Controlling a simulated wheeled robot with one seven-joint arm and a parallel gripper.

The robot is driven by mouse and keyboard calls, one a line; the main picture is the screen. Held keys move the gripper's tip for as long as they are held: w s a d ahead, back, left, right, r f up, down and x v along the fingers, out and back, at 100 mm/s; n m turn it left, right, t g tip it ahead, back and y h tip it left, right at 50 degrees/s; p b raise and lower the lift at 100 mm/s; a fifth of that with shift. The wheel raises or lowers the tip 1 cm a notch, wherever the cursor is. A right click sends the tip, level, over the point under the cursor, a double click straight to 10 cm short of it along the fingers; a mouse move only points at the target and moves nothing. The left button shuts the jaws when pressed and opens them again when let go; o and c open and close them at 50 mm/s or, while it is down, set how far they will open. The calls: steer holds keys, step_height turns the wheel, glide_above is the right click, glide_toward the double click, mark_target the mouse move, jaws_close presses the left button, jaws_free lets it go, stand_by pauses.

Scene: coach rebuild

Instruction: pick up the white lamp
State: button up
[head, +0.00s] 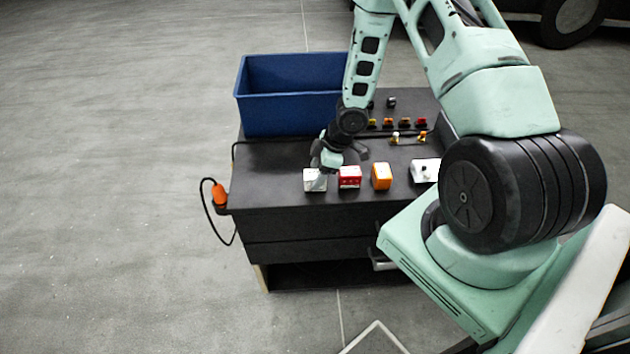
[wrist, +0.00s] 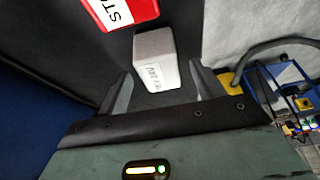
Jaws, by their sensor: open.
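The white lamp (head: 315,180) is a small white block at the left end of a row near the front edge of the black bench (head: 275,190). In the wrist view the white lamp (wrist: 156,62) has dark lettering on its face and sits ahead of and between the fingers. My gripper (head: 335,163) is just above and behind the lamp in the head view. In the wrist view my gripper (wrist: 160,98) has its two fingers apart, one on each side of the lamp's near end. I cannot tell whether either finger touches it.
A blue bin (head: 290,95) stands at the back left. An orange cable plug (head: 219,194) hangs at the left edge.

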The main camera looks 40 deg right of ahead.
steer(key=shift+x, duration=0.85)
steer(key=c, duration=1.1)
